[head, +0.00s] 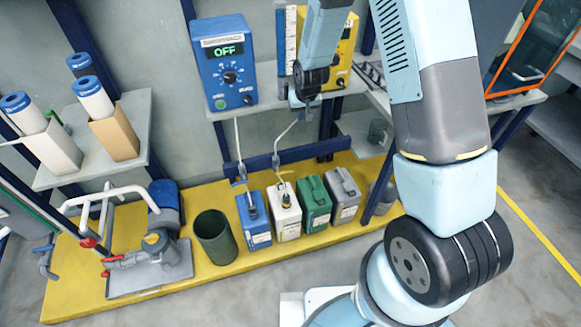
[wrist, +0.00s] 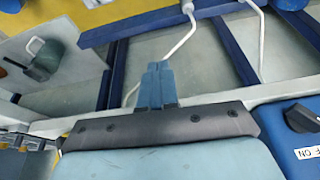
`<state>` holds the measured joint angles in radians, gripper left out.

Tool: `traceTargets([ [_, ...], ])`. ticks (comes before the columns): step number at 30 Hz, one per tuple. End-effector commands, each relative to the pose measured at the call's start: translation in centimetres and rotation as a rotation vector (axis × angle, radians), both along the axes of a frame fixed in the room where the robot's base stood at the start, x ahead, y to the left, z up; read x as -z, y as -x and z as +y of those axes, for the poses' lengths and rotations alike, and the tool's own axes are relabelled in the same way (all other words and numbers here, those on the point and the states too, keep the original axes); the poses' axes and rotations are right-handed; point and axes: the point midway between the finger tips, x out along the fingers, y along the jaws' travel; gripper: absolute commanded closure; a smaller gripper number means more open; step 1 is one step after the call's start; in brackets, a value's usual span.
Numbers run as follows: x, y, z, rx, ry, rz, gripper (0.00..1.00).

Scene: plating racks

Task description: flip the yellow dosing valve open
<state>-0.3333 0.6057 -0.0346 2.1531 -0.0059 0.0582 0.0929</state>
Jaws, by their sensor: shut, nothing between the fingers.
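A small valve with a yellowish part (head: 281,184) shows at the lower end of the right-hand white tube, just above the white jug (head: 285,212). It is too small to tell which way its lever points. My gripper (head: 303,101) is high above it, in front of the shelf edge and near the top of that tube. My gripper (wrist: 158,82) is shut and empty in the wrist view. The white tube (wrist: 177,42) runs upward beyond the fingertips to a white fitting (wrist: 187,8). The yellow valve cannot be made out clearly in the wrist view.
A blue control box (head: 222,66) reading OFF and a yellow box (head: 347,52), partly behind my arm, stand on the shelf. Blue, green (head: 314,203) and grey (head: 343,194) jugs flank the white one on the yellow platform (head: 235,277). A blue rail (head: 258,163) crosses behind the tubes.

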Motion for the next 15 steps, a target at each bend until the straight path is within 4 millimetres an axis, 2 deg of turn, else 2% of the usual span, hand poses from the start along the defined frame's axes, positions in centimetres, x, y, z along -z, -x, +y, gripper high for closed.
traceTargets([
  [1,2.2,0.0,0.5,-0.008,0.004,0.011,1.0],
  [3,4.8,0.1,1.2,-0.018,0.007,0.017,1.0],
  [9,11.3,0.6,2.7,-0.041,0.013,0.029,1.0],
  [12,13.5,0.9,3.2,-0.05,0.016,0.032,1.0],
  [15,14.8,1.1,3.4,-0.054,0.016,0.033,1.0],
])
